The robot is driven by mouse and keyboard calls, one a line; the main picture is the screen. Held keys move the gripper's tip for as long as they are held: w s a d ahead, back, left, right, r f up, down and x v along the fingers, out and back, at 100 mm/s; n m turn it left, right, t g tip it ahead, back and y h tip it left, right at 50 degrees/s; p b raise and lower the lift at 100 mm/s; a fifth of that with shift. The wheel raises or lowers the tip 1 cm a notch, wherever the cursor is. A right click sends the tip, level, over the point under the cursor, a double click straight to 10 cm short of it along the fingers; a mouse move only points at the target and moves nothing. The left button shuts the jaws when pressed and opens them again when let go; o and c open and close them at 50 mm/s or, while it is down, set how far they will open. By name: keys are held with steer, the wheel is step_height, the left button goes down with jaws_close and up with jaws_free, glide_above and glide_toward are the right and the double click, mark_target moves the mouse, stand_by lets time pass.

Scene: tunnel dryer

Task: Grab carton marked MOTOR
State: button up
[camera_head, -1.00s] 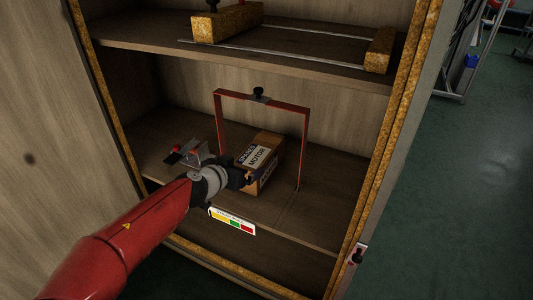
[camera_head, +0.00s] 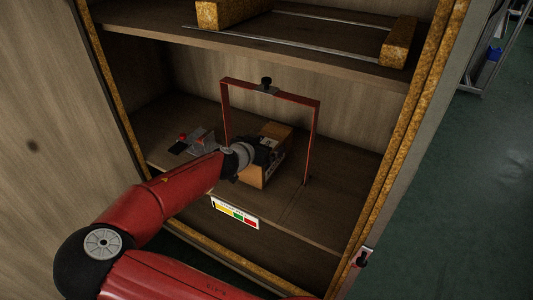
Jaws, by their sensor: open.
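The MOTOR carton (camera_head: 273,172) is a brown cardboard box on the lower shelf, standing within the red frame. My gripper (camera_head: 270,155) is at the near left of the carton, in front of its top and label. The wrist and gripper now cover most of the carton's label. The jaws are open, but the fingertips are dark and partly hidden, so I cannot tell whether they touch the carton or sit around it.
A grey bracket with a red knob (camera_head: 183,136) lies to the left. The upper shelf (camera_head: 260,47) is above. The shelf right of the frame is bare.

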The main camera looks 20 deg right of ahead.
steer(key=c, duration=1.9)
steer(key=shift+r, duration=0.1)
steer(key=shift+c, duration=0.5)
